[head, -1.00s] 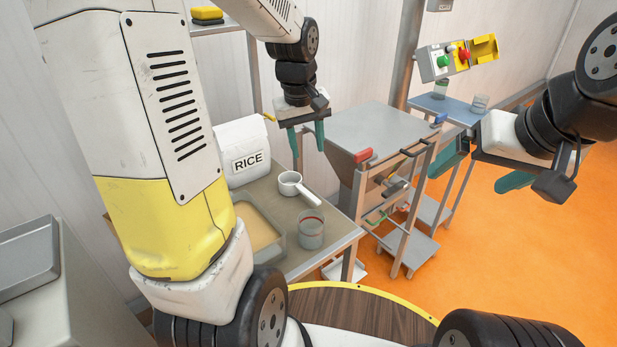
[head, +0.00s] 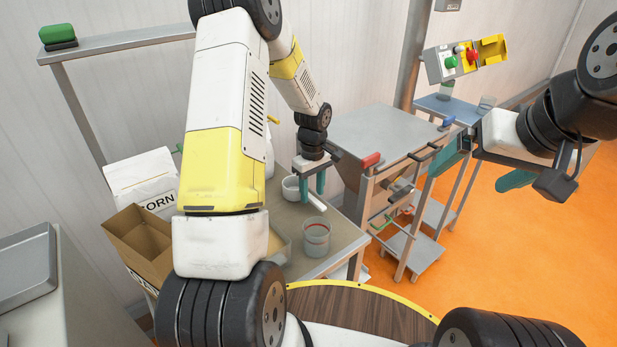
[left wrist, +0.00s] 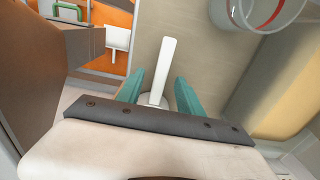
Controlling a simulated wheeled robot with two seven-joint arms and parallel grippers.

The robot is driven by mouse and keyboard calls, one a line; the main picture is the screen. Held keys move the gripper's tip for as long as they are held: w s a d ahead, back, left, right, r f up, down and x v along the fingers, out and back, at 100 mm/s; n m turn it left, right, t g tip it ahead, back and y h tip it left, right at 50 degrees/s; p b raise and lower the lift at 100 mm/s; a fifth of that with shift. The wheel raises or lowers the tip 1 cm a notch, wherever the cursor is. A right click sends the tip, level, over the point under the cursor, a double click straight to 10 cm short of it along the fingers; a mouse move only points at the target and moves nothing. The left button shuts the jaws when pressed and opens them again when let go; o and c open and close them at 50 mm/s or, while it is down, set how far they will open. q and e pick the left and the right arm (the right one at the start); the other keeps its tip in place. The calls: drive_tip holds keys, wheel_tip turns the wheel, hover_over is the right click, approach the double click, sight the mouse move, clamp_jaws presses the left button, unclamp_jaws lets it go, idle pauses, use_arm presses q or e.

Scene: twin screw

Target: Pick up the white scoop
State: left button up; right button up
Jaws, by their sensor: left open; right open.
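The white scoop (head: 291,189) lies on the metal table, its handle (head: 317,204) pointing toward the lower right. My left gripper (head: 313,190) is open and points down at the scoop. In the left wrist view, the white handle (left wrist: 166,58) runs up between the two teal fingers, with visible gaps to both. The scoop's bowl is mostly hidden behind the gripper there. My right gripper (head: 484,170) is open and empty, off to the right over the orange floor.
A clear cup with a red line (head: 316,240) stands close to the scoop handle. My left arm partly covers a shallow container. A cardboard box (head: 150,240) and a corn bag (head: 140,175) are at left. A metal cart (head: 385,135) stands to the right.

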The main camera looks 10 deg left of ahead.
sight(312, 198)
use_arm(q)
drive_tip(key=shift+f, duration=1.5)
clamp_jaws()
drive_tip(key=shift+r, duration=0.1)
wheel_tip(312, 198, up, 10)
drive_tip(key=shift+f, duration=0.1)
